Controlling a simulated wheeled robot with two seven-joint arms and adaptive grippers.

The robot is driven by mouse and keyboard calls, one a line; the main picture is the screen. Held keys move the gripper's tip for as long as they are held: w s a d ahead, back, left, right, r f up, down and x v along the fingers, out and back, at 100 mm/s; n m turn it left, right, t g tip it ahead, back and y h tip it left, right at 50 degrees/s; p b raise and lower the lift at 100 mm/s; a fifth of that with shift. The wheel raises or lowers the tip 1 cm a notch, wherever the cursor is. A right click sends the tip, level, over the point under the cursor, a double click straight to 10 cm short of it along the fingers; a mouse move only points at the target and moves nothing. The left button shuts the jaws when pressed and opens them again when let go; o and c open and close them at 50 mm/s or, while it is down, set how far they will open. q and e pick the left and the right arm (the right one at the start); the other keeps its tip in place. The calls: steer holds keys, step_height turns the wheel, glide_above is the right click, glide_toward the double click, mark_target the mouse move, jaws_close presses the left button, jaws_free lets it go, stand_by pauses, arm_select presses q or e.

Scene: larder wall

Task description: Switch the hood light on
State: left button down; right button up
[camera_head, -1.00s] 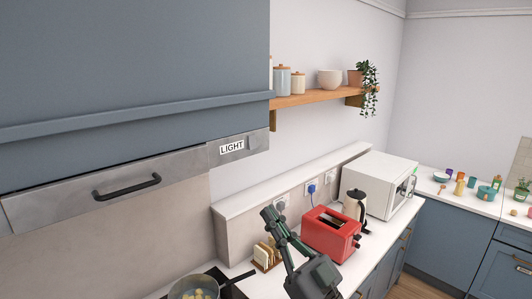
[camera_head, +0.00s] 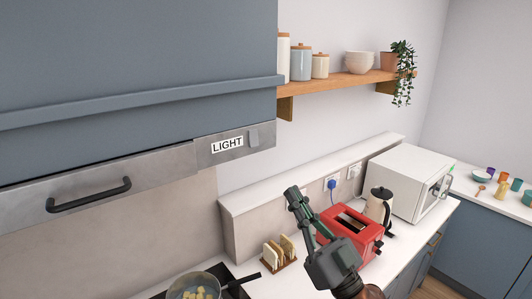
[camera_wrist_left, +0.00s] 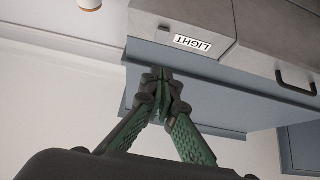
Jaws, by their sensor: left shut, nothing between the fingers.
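The hood's grey metal front (camera_head: 205,152) carries a white LIGHT label (camera_head: 227,145). A small grey switch (camera_head: 254,134) sits just right of the label, near the panel's right end. My left gripper (camera_head: 293,192) is shut and empty. In the head view it shows below and right of the switch, apart from it. In the left wrist view the label (camera_wrist_left: 192,43) appears upside down, and my gripper's closed fingertips (camera_wrist_left: 160,75) show below it in the picture. The switch is too small there to read its position. My right gripper is not in view.
A wooden shelf (camera_head: 345,84) with jars and a plant is right of the hood. A black handle (camera_head: 90,195) protrudes from the hood.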

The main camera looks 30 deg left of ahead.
mark_target(255, 141)
arm_select(q)
steer(key=p+x, duration=0.2)
steer(key=x, duration=0.2)
steer(key=f+p+x, duration=0.1)
steer(key=p+x, duration=0.1)
steer(key=x, duration=0.2)
steer(key=a+p+x, duration=0.1)
steer(key=p+x, duration=0.1)
steer(key=x, duration=0.2)
steer(key=shift+w+a+f, duration=0.15)
steer(key=shift+w+f, duration=0.1)
steer(key=shift+w, duration=0.2)
steer(key=shift+w+a+f, duration=0.15)
steer(key=shift+a, duration=0.2)
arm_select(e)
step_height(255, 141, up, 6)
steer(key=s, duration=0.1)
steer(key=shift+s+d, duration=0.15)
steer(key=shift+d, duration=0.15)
